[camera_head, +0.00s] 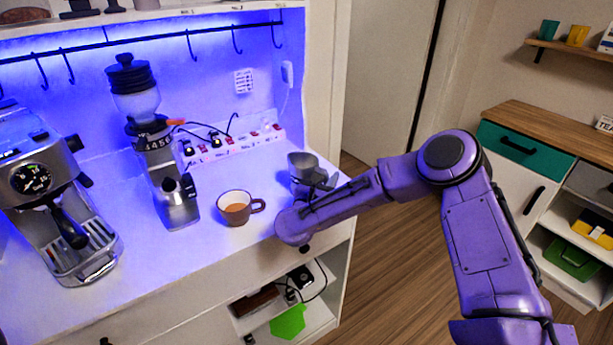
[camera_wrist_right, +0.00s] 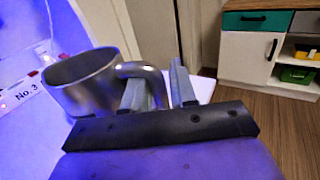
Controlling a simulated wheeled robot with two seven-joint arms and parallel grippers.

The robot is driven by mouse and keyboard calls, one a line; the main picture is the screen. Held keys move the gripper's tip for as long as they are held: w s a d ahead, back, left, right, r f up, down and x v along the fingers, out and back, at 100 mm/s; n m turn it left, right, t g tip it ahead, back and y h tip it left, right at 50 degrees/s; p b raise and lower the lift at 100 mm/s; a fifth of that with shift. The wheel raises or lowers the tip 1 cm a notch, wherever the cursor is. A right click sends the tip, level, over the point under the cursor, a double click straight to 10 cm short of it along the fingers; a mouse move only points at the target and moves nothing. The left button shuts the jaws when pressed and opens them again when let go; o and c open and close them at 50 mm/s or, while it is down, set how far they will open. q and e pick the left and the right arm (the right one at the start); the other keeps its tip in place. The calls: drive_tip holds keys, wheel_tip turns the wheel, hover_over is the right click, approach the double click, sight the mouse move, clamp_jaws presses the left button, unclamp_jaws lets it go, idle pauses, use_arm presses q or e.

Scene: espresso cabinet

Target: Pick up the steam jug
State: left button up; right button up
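The steam jug (camera_head: 302,163) is a grey metal pitcher near the right end of the white counter. It looks upright; its base is partly hidden by my right arm. In the right wrist view the jug (camera_wrist_right: 82,88) is at the left, with its curved handle (camera_wrist_right: 143,71) toward me. My right gripper (camera_head: 318,183) is at the jug's handle side. In the wrist view, its two fingers (camera_wrist_right: 157,84) stand apart with the handle between them; a gap shows beside the right finger. My left gripper is not in view.
A brown cup of coffee (camera_head: 235,207) stands just left of my right gripper. A grinder (camera_head: 165,170) and an espresso machine (camera_head: 50,190) stand further left. A power strip (camera_head: 235,145) lies behind. The counter's right edge is close to the jug.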

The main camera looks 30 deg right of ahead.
drive_tip(key=shift+a, duration=0.1)
clamp_jaws()
